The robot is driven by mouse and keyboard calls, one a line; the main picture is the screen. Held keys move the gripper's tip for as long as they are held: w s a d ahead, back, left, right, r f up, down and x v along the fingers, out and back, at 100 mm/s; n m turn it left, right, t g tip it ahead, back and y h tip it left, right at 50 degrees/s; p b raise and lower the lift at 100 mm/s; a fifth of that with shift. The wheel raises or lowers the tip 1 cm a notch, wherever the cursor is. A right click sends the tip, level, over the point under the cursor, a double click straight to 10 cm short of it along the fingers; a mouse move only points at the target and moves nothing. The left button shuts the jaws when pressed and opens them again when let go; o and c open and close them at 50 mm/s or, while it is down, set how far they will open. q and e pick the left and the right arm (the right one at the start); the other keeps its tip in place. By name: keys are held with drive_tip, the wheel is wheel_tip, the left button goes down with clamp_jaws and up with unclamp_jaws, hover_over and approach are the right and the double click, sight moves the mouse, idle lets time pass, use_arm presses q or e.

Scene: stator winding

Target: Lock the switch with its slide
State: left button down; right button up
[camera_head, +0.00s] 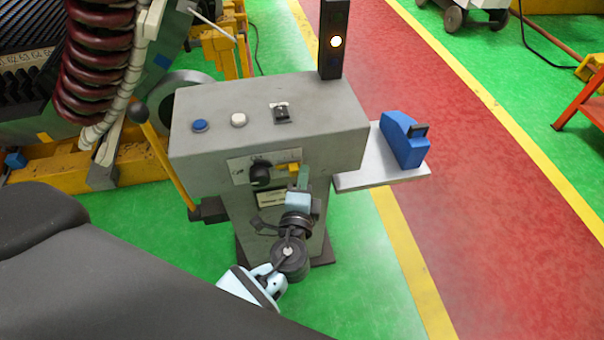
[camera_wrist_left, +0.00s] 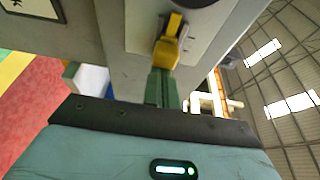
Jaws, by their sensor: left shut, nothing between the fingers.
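The grey control box (camera_head: 270,135) has a black rotary switch (camera_head: 260,173) on its front plate. A yellow slide (camera_head: 287,167) sits just right of the switch. In the left wrist view the yellow slide (camera_wrist_left: 172,42) is close up, with part of the dark switch (camera_wrist_left: 192,3) at the top edge. My left gripper (camera_head: 303,178) is at the front face, below and right of the slide. Its green fingers (camera_wrist_left: 161,88) are together with nothing between them, tips at the slide's lower end. I cannot tell if they touch it. My right gripper is not in view.
Blue (camera_head: 200,126) and white (camera_head: 239,119) buttons and a small black switch (camera_head: 281,113) are on top. A side shelf (camera_head: 362,176) holds a blue object (camera_head: 402,139). A yellow lever (camera_head: 158,150) stands left.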

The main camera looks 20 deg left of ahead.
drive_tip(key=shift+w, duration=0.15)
use_arm(q)
drive_tip(key=shift+s+a, duration=0.6)
drive_tip(key=shift+a, duration=0.3)
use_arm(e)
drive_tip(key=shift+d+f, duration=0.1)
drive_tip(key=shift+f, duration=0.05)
use_arm(q)
drive_tip(key=shift+a, duration=0.1)
